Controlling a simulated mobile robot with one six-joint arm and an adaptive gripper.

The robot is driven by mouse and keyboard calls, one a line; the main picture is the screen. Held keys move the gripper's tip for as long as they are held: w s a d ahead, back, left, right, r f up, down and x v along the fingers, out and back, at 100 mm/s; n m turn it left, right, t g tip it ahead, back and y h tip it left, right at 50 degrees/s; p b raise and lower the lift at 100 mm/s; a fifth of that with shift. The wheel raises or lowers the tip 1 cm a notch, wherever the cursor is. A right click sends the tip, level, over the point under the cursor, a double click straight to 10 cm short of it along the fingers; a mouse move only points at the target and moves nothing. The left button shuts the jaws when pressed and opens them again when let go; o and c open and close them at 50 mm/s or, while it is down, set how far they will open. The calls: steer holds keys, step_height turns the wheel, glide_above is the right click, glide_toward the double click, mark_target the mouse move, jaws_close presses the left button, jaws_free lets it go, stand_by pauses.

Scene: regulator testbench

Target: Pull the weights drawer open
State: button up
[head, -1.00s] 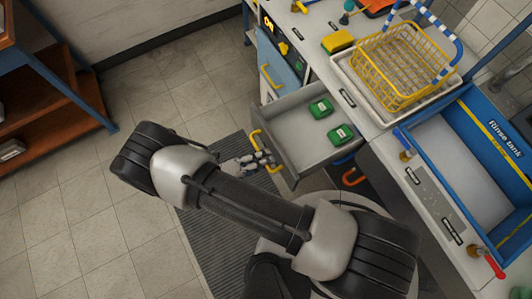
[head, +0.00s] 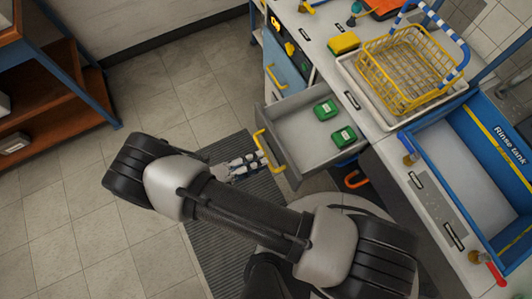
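The weights drawer (head: 288,104) stands pulled out from the bench, its inside open to view. Two green weights (head: 325,109) (head: 344,135) lie on its floor. Its yellow handle (head: 262,144) is on the front panel, facing left. My gripper (head: 262,160) is at the lower half of this handle, coming in from the left over the dark mat. The fingertips overlap the handle in the picture. They are too small to tell whether they touch it, or whether they are open or shut.
The bench top holds a yellow basket (head: 397,88), a yellow sponge (head: 343,43) and a blue rinse tank (head: 484,118). A blue-fronted cabinet door (head: 286,70) is beside the drawer. An orange-brown shelf (head: 50,101) stands at the left. The tiled floor between is clear.

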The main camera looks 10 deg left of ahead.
steer(key=v, duration=0.7)
steer(key=shift+s+a, duration=0.2)
steer(key=shift+a, duration=0.1)
steer(key=w+d+r+m+g+y, duration=0.2)
steer(key=w+d+r+m+g, duration=0.15)
steer(key=r+m, duration=0.4)
steer(key=w+d+r+m+g+y, duration=0.25)
steer(key=d+r+m, duration=0.25)
steer(key=r+m, duration=0.3)
steer(key=w+d+r+m+g+y, duration=0.2)
steer(key=w+d+r+m+g, duration=0.3)
steer(key=r, duration=0.4)
steer(key=s+d+r+m+t+y, duration=0.3)
steer(key=d+r+m, duration=0.3)
steer(key=m, duration=0.5)
steer(key=s+d+r+m+t+y, duration=0.3)
steer(key=s+d+r+m, duration=0.3)
steer(key=m, duration=0.5)
steer(key=shift+s+d+m+t, duration=0.3)
steer(key=shift+d+m, duration=0.05)
steer(key=shift+d, duration=0.8)
